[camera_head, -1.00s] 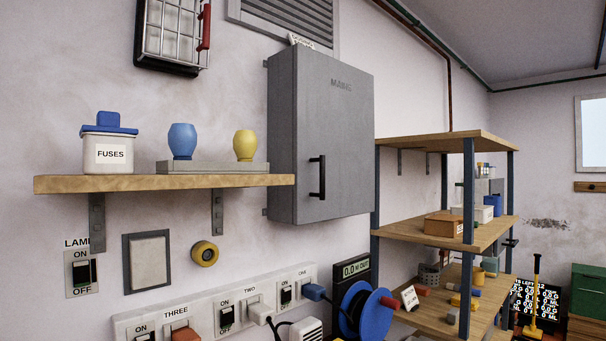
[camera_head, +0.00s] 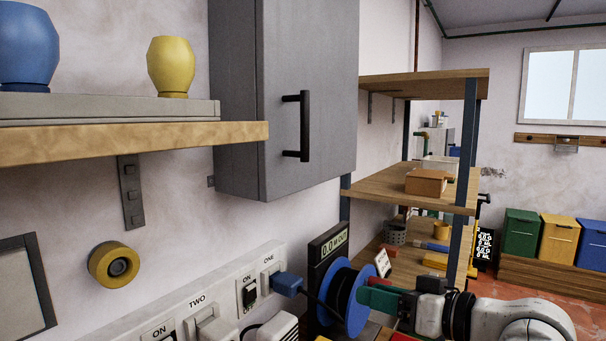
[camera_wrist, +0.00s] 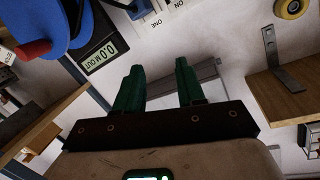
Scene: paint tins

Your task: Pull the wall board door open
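The grey wall cabinet (camera_head: 235,80) hangs on the wall in the head view, its door (camera_head: 325,60) shut. A black vertical bar handle (camera_head: 305,126) sits near the door's left edge. My gripper (camera_head: 368,295) reaches in from the lower right, below and to the right of the handle and apart from it. In the wrist view, the two green fingers of my gripper (camera_wrist: 159,82) stand apart with nothing held between them. A grey surface, perhaps the cabinet, lies behind the fingers there; I cannot make out the handle in that view.
A wooden wall shelf (camera_head: 130,142) with a blue vase and a yellow vase (camera_head: 171,67) juts out left of the cabinet. The socket strip (camera_head: 225,300) and blue cable reel (camera_head: 345,298) are below. A shelving rack (camera_head: 425,84) stands to the right.

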